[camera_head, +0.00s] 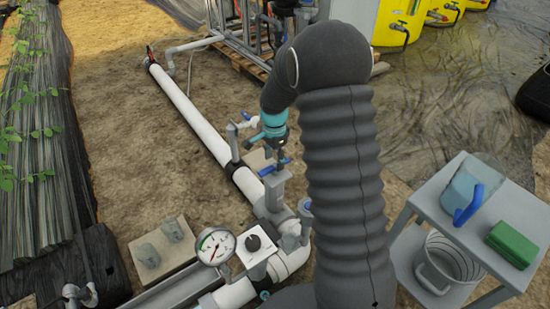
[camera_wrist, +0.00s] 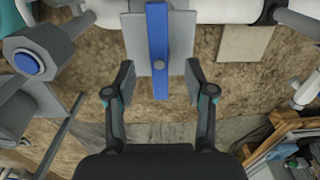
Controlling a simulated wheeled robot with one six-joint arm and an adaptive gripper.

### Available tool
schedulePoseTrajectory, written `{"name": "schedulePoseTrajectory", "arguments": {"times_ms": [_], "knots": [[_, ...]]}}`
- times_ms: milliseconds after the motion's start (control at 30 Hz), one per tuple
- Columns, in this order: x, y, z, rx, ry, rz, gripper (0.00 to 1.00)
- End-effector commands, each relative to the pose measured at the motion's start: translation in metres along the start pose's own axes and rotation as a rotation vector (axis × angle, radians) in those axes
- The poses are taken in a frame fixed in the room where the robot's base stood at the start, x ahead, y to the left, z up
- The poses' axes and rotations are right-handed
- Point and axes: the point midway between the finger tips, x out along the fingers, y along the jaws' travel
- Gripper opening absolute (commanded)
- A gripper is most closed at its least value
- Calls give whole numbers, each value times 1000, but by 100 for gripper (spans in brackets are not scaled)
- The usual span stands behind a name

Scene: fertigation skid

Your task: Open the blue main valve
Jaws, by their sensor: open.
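The blue main valve's lever (camera_head: 275,166) sits on a grey valve body on the white pipe, in front of my gripper (camera_head: 278,153). In the wrist view the blue lever (camera_wrist: 158,50) stands lengthwise in the picture, fixed to a grey plate by a round bolt. My gripper (camera_wrist: 158,84) is open, with one finger on each side of the lever's near end. Gaps show between both fingers and the lever, so nothing is held. In the head view my arm hides part of the pipework behind it.
A pressure gauge (camera_head: 215,246) and a black-knobbed box (camera_head: 261,245) stand on the pipe nearer to me. A small blue-handled tap (camera_head: 246,117) rises just left of my gripper.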

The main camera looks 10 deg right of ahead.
Motion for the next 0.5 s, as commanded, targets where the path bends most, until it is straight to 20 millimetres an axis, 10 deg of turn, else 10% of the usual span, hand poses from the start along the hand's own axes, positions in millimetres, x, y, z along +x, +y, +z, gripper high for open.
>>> {"name": "schedulePoseTrajectory", "arguments": {"times_ms": [500], "knots": [[38, 1, 0, 0, 0, 0, 54]]}}
